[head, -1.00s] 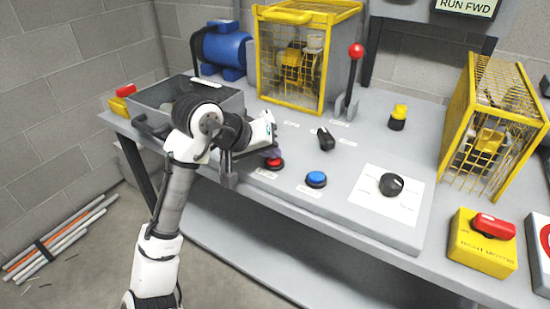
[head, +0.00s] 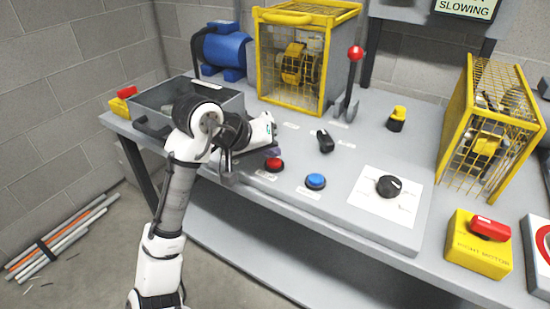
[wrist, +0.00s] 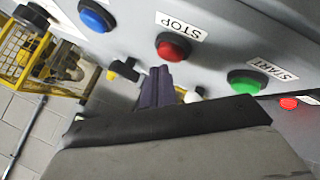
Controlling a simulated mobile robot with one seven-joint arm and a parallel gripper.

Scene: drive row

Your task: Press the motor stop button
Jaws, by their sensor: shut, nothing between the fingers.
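The red stop button (head: 274,164) sits on the front left of the sloped grey control panel. In the wrist view the red button (wrist: 173,47) has a STOP label beside it. My gripper (wrist: 160,78) has its dark fingers together and empty, with the tips a little short of the red button in that picture. In the head view my gripper (head: 271,152) is just behind and above the button, partly hidden by my wrist. I see no clear contact with the button.
A blue button (head: 316,181), a black lever switch (head: 325,141) and a black knob (head: 388,186) are on the panel. A green START button (wrist: 246,80) is beside the stop button. The sign (head: 466,8) reads SLOWING.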

